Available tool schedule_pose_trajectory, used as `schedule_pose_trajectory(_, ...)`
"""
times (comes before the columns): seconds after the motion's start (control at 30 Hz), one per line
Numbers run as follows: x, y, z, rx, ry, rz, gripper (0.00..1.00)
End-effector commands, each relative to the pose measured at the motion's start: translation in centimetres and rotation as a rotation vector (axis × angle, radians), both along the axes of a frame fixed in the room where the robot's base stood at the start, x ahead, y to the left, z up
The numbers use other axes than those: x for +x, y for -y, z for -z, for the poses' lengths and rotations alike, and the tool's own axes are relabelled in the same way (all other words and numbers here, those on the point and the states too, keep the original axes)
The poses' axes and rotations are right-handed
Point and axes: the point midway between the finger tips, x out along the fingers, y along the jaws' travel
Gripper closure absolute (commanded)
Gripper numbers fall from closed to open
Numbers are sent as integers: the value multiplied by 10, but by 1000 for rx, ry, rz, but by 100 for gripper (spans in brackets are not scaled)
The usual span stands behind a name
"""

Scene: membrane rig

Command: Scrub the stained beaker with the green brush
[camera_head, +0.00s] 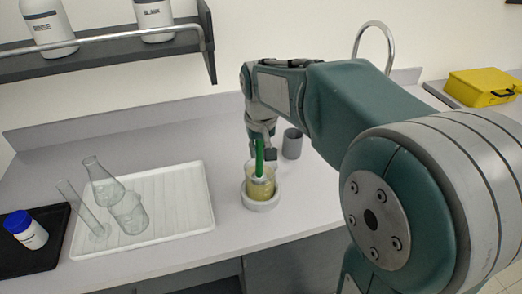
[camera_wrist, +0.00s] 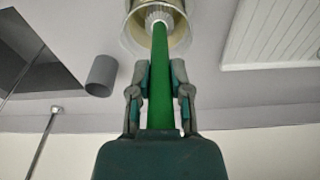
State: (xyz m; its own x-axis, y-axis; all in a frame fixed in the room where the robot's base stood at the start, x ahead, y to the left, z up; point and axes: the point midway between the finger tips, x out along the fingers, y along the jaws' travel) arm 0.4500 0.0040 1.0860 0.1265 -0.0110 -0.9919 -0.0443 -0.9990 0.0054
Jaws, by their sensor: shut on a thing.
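The green brush (camera_head: 260,155) stands nearly upright with its lower end inside the stained beaker. The stained beaker (camera_head: 261,188) is glass with a yellowish-brown tint and sits in a round grey holder (camera_head: 262,204) on the counter. My gripper (camera_head: 262,150) is shut on the brush handle above the beaker. In the wrist view the green handle (camera_wrist: 160,75) runs between my fingers (camera_wrist: 160,95), and its white bristles (camera_wrist: 160,16) are within the beaker's mouth (camera_wrist: 178,35). How deep the bristles reach is unclear.
A grey cup (camera_head: 292,144) stands close behind the beaker to the right. A white drying tray (camera_head: 180,215) at left holds clear glassware. A blue-capped bottle (camera_head: 27,230) sits on a black tray (camera_head: 62,217). A shelf (camera_head: 100,50) holds bottles. A yellow case (camera_head: 482,87) is at far right.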

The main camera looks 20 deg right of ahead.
Motion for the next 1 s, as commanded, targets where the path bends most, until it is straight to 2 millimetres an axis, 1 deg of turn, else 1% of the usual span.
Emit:
schedule_pose_trajectory(0.27, 4, -2, -1, 0, 0, 0, 100)
schedule_pose_trajectory(0.8, 4, -2, -33, 0, 2, 0, 100)
schedule_pose_trajectory(1.0, 4, -2, -40, 0, 1, 0, 100)
